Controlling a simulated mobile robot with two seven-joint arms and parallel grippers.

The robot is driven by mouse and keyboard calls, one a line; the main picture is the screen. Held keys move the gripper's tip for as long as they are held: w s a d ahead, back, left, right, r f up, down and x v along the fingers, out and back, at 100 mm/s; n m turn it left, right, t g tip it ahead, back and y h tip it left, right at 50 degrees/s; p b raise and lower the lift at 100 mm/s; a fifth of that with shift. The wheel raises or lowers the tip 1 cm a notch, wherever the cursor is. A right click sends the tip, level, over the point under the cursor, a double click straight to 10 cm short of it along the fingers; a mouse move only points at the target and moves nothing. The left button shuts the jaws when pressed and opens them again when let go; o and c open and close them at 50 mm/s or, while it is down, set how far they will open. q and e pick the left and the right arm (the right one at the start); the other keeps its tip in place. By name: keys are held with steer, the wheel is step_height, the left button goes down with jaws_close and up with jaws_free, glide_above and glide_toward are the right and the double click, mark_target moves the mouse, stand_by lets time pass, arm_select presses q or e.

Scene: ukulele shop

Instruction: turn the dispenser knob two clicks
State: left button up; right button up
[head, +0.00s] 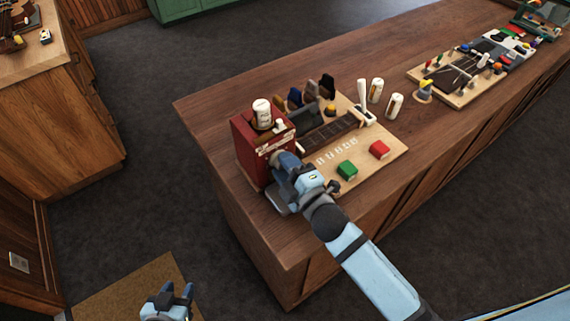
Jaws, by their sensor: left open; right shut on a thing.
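The dispenser is a dark red box (245,148) with a white cylinder on top, at the near left corner of the wooden counter. My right gripper (284,160) reaches its front face and is shut on the dispenser knob, which the fingers and wrist hide, so its angle cannot be told. A grey tray (277,198) sticks out low at the dispenser's front, partly behind my wrist. My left gripper (177,292) is open and empty, low at the left, well away from the counter.
Another board of tools lies farther right.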

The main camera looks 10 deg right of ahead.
steer(key=shift+r, duration=0.1)
stand_by(0.4)
steer(key=o, duration=0.9)
steer(key=shift+s+d+f, duration=0.15)
steer(key=shift+s+f, duration=0.05)
steer(key=shift+s, duration=0.25)
steer(key=b+v, duration=0.2)
steer(key=v, duration=0.9)
steer(key=shift+s+d+b, duration=0.1)
steer(key=shift+s+b, duration=0.1)
steer(key=shift+b, duration=0.2)
steer(key=shift+s+d+r, duration=0.1)
steer(key=shift+s+d, duration=0.2)
steer(key=shift+s, duration=0.3)
